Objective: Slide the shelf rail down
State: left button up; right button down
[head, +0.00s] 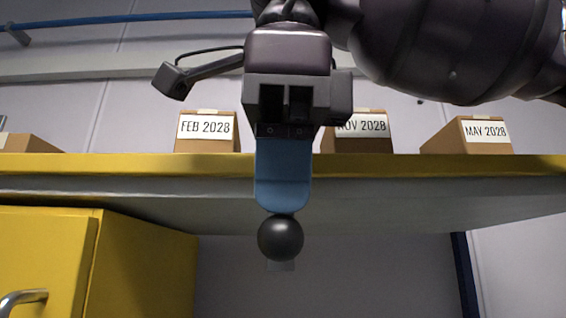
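A thin blue rail (130,18) runs across the top left, above the boxes, with a dark end piece at its left; its right part is hidden behind my arm. It looks like the shelf rail. My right gripper (283,207) points down at the centre, in front of the shelf's yellow edge (110,166). One broad blue finger faces me and hides the other, so the gap between them does not show. A black ball (280,237) sits just below the fingertip; whether they touch is unclear. My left gripper is not in view.
Cardboard boxes stand on the shelf, labelled FEB 2028 (207,131), NOV 2028 (357,133), partly covered by my gripper, and MAY 2028 (470,135). Another box (28,143) shows at far left. A yellow cabinet (140,265) with a metal handle stands below left.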

aim_at(284, 216)
notch_tip(284, 216, down, 3)
jog(key=shift+w+r+b, duration=0.1)
jog(key=shift+w+b, duration=0.05)
jog(key=shift+b, duration=0.3)
jog(key=shift+f, duration=0.25)
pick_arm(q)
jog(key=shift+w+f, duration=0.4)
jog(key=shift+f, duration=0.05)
pick_arm(e)
jog(key=shift+f, duration=0.1)
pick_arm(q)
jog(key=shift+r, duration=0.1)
